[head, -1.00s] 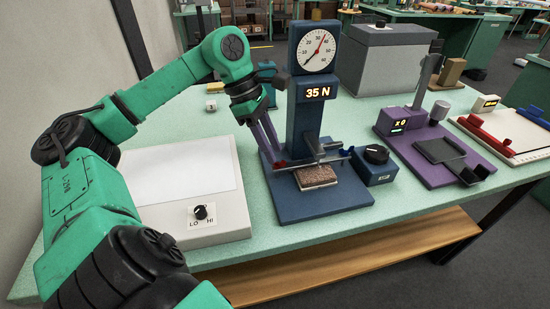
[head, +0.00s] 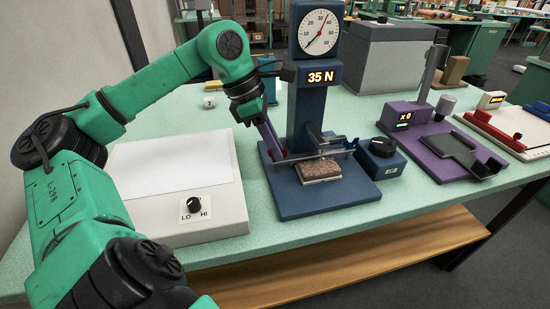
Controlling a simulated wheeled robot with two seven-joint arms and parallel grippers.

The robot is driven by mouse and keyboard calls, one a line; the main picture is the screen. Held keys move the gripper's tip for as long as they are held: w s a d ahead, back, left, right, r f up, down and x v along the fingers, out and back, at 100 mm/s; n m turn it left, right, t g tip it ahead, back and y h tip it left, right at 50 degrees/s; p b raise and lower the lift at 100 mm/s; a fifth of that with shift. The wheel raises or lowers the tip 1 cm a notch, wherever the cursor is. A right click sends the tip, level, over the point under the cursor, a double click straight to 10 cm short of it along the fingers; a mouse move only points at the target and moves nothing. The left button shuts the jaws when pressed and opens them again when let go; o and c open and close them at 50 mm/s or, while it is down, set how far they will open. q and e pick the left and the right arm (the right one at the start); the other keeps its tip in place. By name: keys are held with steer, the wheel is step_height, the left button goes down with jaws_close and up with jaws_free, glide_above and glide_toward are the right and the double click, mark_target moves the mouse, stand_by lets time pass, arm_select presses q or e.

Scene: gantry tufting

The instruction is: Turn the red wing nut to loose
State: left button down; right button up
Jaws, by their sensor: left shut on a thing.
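The red wing nut (head: 278,155) sits at the left end of the crossbar on the blue test stand (head: 305,115). Only a little of its red shows, as my fingers cover most of it. My left gripper (head: 274,146) reaches down from the upper left and is shut on the red wing nut. A blue wing nut (head: 350,144) is at the right end of the bar. A brown tufted sample (head: 318,169) lies under the bar. The stand's display reads 35 N, below a round dial (head: 319,32) with a red needle. My right gripper is not in view.
A white-topped box (head: 180,170) with a LO/HI knob stands left of the stand. A small blue knob box (head: 380,157) is close on the right. Beyond it are a purple device (head: 445,150) and a grey box (head: 385,60). The table front (head: 340,222) is clear.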

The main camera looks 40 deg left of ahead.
arm_select(q)
steer(key=shift+n+t+y, duration=0.3)
steer(key=shift+n, duration=0.7)
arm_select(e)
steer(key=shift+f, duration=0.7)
arm_select(q)
steer(key=c, duration=1)
jaws_free()
steer(key=shift+c, duration=0.2)
steer(key=shift+r, duration=0.1)
steer(key=p+v, duration=0.2)
steer(key=v, duration=1.2)
steer(key=shift+s+r, duration=0.15)
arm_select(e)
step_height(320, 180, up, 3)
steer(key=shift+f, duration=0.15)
arm_select(q)
steer(key=shift+a+p, duration=0.1)
steer(key=shift+p, duration=0.2)
